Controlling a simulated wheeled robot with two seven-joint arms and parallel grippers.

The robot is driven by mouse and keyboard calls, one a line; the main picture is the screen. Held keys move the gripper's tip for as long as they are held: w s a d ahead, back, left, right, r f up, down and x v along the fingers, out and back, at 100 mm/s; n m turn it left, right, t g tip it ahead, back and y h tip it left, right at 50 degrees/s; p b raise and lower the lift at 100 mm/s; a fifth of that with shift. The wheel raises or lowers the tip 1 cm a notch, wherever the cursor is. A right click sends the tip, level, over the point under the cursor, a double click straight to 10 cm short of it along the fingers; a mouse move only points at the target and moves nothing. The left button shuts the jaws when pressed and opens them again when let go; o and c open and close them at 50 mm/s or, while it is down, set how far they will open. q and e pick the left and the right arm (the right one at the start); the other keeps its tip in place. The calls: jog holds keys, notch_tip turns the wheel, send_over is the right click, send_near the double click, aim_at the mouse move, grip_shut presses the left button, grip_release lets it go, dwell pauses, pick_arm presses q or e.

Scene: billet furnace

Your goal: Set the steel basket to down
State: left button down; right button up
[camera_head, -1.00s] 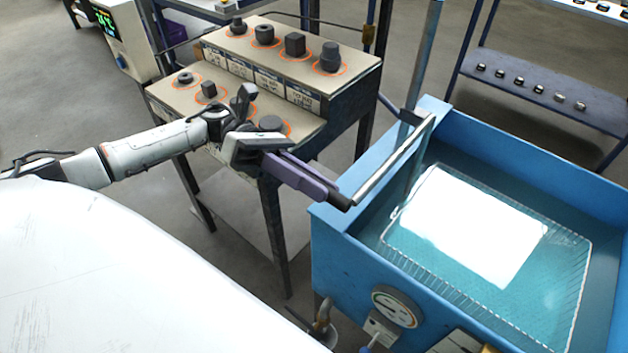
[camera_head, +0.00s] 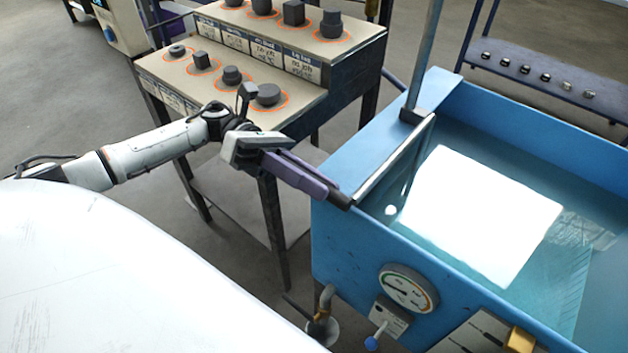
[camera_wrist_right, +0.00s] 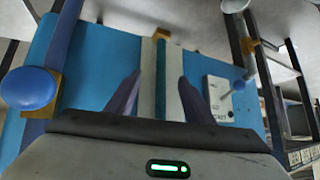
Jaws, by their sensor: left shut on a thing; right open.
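The steel basket (camera_head: 568,290) is under the water of the blue tank (camera_head: 345,258); only faint wire lines show at the right, and glare hides much of the rest. Its pale bar handle (camera_head: 396,160) lies low, along the tank's left rim. My left gripper (camera_head: 340,200) is shut on the near end of this handle, at the rim. My right gripper (camera_wrist_right: 158,95) shows only in the right wrist view. It is open and empty, facing the blue tank wall, with a pale and teal strip behind its purple fingers.
A dial gauge (camera_head: 408,288) and a blue-tipped lever (camera_head: 372,342) sit on the tank's front. An upright post (camera_head: 425,60) stands at the tank's left edge. A stepped stand (camera_head: 225,75) with dark metal parts is close behind my left arm.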

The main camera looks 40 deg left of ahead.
pick_arm(q)
jog(key=shift+s+f, duration=0.1)
jog(key=shift+f, duration=0.3)
jog(key=c, duration=1.6)
grip_release()
jog(key=shift+c, duration=0.2)
jog(key=shift+r, duration=0.15)
jog(key=shift+r, duration=0.25)
notch_tip(320, 180, up, 10)
jog(key=shift+f+p, duration=0.25)
jog(key=shift+p, duration=0.2)
